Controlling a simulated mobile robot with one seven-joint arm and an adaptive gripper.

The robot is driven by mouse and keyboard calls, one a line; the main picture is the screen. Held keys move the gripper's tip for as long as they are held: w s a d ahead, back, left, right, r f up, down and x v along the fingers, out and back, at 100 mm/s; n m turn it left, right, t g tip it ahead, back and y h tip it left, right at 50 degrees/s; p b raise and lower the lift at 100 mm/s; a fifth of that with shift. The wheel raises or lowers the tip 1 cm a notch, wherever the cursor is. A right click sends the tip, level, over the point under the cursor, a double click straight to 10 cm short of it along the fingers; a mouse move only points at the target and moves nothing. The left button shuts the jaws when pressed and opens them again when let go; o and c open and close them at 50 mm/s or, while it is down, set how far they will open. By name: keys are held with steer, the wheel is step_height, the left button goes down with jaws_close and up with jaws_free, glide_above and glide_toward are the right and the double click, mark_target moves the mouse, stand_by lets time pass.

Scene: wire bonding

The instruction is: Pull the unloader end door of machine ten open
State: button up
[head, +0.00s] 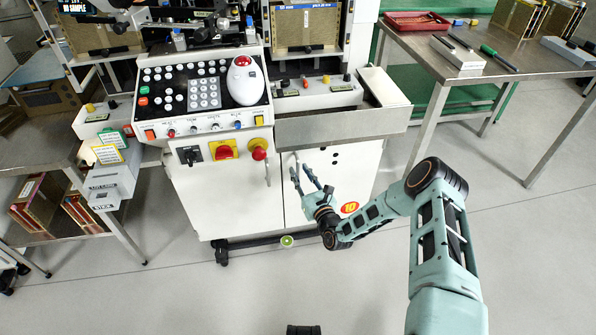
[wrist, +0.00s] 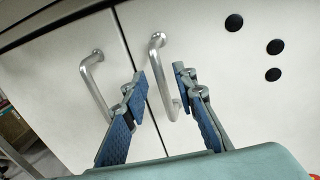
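Machine ten is the white cabinet with an orange-red round "10" label (head: 349,207) low on its right door (head: 350,165). A left door (head: 225,200) meets it at a vertical seam. Each door has a silver bar handle beside the seam. In the wrist view the right door's handle (wrist: 155,62) rises between the fingers, and the left door's handle (wrist: 90,80) stands left of them. My gripper (wrist: 160,76) is open, its fingers to either side of the right handle's lower part; I cannot tell whether they touch it. In the head view my gripper (head: 299,170) is at the right door, which looks shut.
A control panel (head: 203,95) with a red knob below tops the cabinet. A steel table (head: 500,65) stands right, with a red tray (head: 417,21). A shelf unit with boxes stands left.

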steer(key=shift+x, duration=1.25)
jaws_close()
